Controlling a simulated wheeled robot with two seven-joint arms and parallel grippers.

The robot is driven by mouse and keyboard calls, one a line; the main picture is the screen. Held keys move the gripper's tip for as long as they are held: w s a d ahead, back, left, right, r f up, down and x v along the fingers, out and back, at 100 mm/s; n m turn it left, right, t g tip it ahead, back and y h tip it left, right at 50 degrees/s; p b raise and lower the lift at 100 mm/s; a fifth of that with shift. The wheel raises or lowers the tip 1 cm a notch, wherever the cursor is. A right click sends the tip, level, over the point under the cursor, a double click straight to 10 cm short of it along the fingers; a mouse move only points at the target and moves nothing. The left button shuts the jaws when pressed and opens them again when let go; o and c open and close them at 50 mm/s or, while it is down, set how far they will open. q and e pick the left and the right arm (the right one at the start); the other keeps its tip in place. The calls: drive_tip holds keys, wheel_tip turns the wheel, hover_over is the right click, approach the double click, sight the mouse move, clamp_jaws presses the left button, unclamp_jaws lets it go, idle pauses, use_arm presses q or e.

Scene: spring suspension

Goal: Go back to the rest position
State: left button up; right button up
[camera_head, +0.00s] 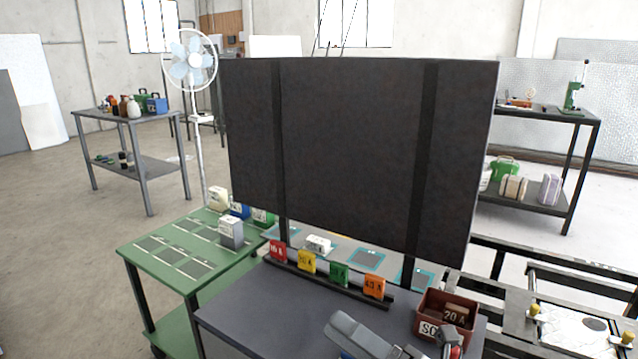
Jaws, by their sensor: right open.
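My right gripper (450,337) shows at the bottom edge, in front of the dark grey table (250,312) and close to a brown-red box (428,310). It is open, and I see nothing held in it; its lower part is cut off by the frame. A grey link of my arm (368,337) lies to its left. My left gripper is not in view.
Red (278,251), yellow (306,262), green (340,274) and orange (374,286) labelled blocks stand in a row on the table. A large dark panel (355,150) rises behind. A green table (150,247) stands left, a metal frame (590,290) right.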

drive_tip(key=d+f+m+t+h, duration=0.6)
drive_tip(key=f+m+h, duration=0.4)
drive_tip(key=m, duration=1)
drive_tip(key=s+d+f+m+g+h, duration=0.4)
drive_tip(key=s+f+m+g+h, duration=0.2)
drive_tip(key=s+f+m, duration=0.5)
wheel_tip(320, 180, down, 3)
drive_tip(key=m, duration=0.2)
drive_tip(key=shift+s+m, duration=0.2)
drive_tip(key=shift+m, duration=0.2)
drive_tip(key=shift+d+r, duration=0.1)
